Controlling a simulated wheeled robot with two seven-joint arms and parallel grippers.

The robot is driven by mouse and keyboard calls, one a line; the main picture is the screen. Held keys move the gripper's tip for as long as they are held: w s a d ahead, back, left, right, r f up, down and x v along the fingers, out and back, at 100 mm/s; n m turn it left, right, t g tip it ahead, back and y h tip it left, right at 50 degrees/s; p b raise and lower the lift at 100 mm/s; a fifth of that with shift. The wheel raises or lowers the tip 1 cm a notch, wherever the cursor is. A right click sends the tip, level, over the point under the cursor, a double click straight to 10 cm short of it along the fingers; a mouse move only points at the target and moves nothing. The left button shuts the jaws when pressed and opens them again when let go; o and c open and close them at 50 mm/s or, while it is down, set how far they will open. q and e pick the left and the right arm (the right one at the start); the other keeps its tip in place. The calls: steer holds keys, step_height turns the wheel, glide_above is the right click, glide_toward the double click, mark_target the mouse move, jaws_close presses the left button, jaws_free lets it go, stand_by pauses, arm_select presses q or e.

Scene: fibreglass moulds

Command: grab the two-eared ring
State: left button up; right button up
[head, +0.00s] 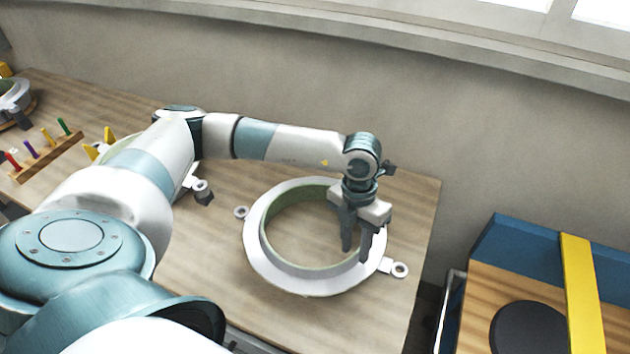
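The two-eared ring (262,262) is a white flanged ring with a greenish inner wall, lying flat on the wooden table. One small ear (241,212) sticks out at its left and another ear (399,269) at its lower right. My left gripper (356,252) points down over the right side of the ring. Its two dark fingers are apart, and nothing shows between them except perhaps the ring's wall; I cannot tell whether they straddle it. The ring's right rim is partly hidden by the gripper. My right gripper is not in view.
Another eared part (201,188) is mostly hidden behind my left arm. A wooden rack (45,158) with coloured pegs stands at the left. A blue-edged case (515,240) with a yellow strap stands right of the table. The wall is close behind.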

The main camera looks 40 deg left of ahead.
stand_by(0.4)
arm_select(q)
jaws_close()
stand_by(1.3)
